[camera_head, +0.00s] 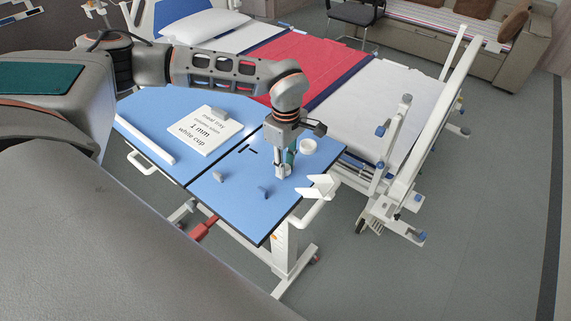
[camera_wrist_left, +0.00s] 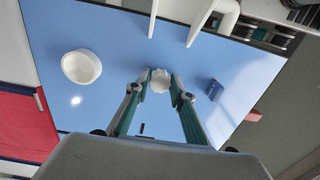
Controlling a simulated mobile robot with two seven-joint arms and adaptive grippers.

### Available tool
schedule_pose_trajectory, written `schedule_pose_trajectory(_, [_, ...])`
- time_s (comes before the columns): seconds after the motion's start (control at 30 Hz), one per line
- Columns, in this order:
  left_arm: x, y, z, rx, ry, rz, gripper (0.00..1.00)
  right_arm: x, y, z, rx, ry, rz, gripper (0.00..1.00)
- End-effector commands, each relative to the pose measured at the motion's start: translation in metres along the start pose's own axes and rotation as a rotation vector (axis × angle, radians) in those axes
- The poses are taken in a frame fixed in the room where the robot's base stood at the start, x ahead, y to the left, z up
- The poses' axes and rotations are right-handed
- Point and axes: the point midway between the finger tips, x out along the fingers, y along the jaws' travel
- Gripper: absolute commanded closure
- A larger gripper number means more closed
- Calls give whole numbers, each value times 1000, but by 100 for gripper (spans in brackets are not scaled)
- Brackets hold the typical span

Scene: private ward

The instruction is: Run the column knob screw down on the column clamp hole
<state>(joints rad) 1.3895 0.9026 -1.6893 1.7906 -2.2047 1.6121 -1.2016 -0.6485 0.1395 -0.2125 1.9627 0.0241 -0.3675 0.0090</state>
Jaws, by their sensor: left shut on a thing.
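My left gripper (camera_head: 283,172) points down over the blue tabletop. In the left wrist view its two fingers (camera_wrist_left: 160,84) are closed in on the sides of a white round knob (camera_wrist_left: 160,80), which I take for the column knob screw. The knob's underside is hidden, so I cannot tell whether it touches anything below. A white bracket (camera_head: 317,186) with two prongs stands at the table's near right edge and also shows at the top of the left wrist view (camera_wrist_left: 198,20). I cannot make out the clamp hole. My right gripper is not in view.
A white cup (camera_head: 308,146) stands close right of the gripper. A blue piece (camera_head: 263,192) and a grey piece (camera_head: 219,177) are on the tabletop (camera_head: 235,205). A printed card (camera_head: 198,131) lies farther left. The bed (camera_head: 312,62) is behind.

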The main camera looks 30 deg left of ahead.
Motion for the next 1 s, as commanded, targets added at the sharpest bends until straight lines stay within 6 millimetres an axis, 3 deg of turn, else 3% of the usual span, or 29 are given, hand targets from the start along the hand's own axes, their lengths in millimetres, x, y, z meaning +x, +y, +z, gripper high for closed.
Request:
schedule_pose_trajectory(0.03, [-8, 6, -1, 6, -1, 17, 100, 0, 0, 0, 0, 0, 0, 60])
schedule_pose_trajectory(0.33, [-8, 6, -1, 25, -1, 17, 100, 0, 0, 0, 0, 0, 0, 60])
schedule_pose_trajectory(0.7, [-7, 5, -1, 403, 7, 16, 100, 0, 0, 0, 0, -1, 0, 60])
schedule_pose_trajectory(1.0, [-7, 5, -1, 426, 7, 16, 100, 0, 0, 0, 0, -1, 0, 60])
